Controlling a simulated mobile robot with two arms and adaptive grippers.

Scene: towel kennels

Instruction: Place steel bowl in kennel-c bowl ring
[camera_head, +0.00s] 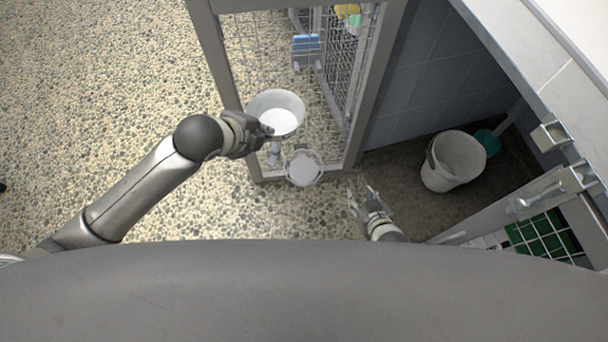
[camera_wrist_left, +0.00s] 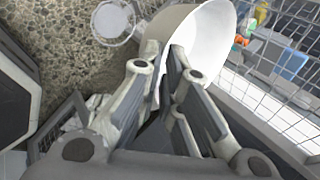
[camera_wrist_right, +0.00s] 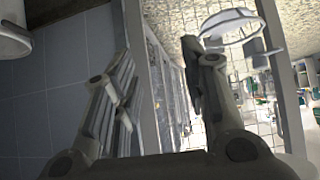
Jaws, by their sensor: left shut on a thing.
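The steel bowl (camera_head: 277,103) is pale and round, with its open top toward the head camera. My left gripper (camera_head: 265,131) is shut on its near rim and holds it in front of the wire kennel door. In the left wrist view the bowl (camera_wrist_left: 222,38) shows beyond the fingertips (camera_wrist_left: 173,62). A round bowl ring (camera_head: 303,168) sits low on the kennel front, below and right of the bowl in the head view. The ring also shows in the left wrist view (camera_wrist_left: 113,20) and right wrist view (camera_wrist_right: 232,27). My right gripper (camera_head: 363,195) is open and empty.
The wire kennel (camera_head: 345,70) has a grey frame, with a blue item (camera_head: 305,47) inside it. A white bucket (camera_head: 454,161) stands by the tiled wall at right. A grey counter (camera_head: 520,55) edges the right side. Pebbled floor lies clear at left.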

